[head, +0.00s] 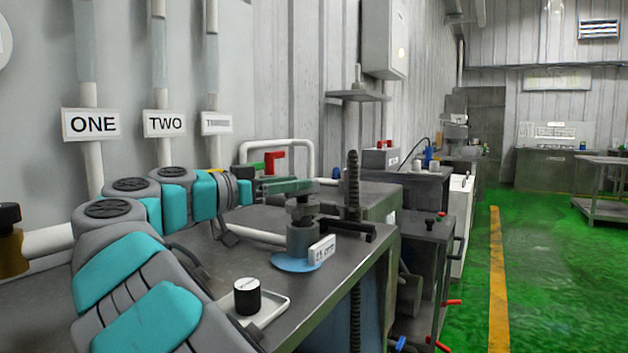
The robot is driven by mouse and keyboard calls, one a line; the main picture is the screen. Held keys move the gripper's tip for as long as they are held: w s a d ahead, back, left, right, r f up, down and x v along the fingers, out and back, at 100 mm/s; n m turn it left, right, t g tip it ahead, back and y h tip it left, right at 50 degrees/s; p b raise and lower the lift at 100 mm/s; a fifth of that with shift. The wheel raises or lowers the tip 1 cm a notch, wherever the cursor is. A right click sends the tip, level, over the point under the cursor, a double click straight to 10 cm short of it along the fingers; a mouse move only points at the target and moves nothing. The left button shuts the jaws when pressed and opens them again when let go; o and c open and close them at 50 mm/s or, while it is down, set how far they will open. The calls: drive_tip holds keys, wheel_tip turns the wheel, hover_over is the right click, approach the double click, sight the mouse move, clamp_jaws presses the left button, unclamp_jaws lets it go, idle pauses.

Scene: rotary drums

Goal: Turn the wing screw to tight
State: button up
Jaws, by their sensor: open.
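What looks like the wing screw (303,207) is a small dark grey part on top of an upright grey cylinder (302,240). The cylinder stands on a blue round base (290,264) on the metal bench, with a small white label (322,249) at its front. My grey and teal arm reaches in from the lower left. My gripper (300,187) is open and points right, directly above or around the top of the screw. Its fingers partly hide the screw's top, and I cannot tell whether they touch it.
A black knob (247,296) stands on a white tray (268,311) nearer on the bench. A dark threaded post (353,190) rises just right of the cylinder. A white pipe with a red handle (274,161) is behind my gripper. Green floor (550,270) lies open to the right.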

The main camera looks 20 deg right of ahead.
drive_tip(key=shift+x, duration=2.8)
clamp_jaws()
